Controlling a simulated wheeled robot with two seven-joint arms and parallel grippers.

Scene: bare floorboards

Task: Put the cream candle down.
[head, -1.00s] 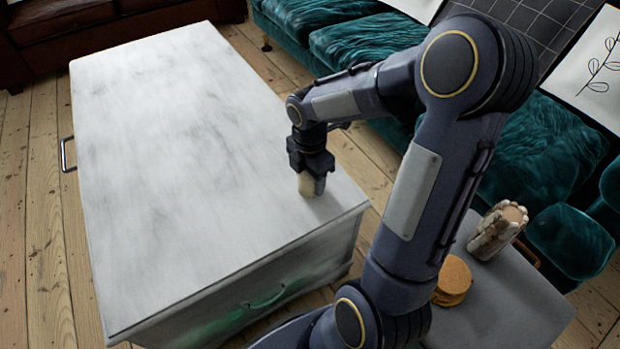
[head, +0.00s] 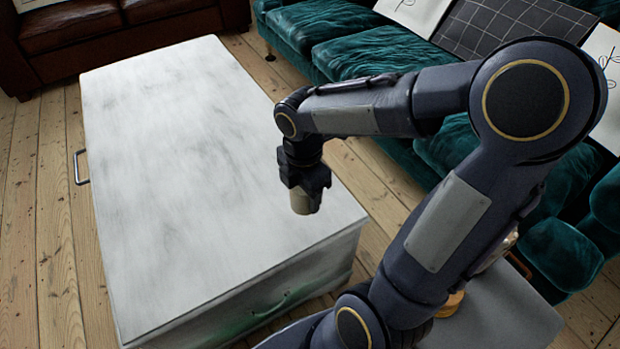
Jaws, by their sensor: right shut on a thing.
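The cream candle (head: 301,202) is a short pale cylinder, upright in the head view. My right gripper (head: 303,190) points down and is shut on it from above, covering its upper part. The candle is over the right part of the white chest top (head: 190,150), near its front right corner. I cannot tell whether its base touches the surface. My left gripper is not in view.
The chest top is otherwise bare, with wide free room to the left and back. A grey side table (head: 500,315) with a partly hidden round tan thing (head: 450,304) stands at lower right. A teal sofa (head: 400,55) and a brown leather sofa (head: 120,35) stand behind.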

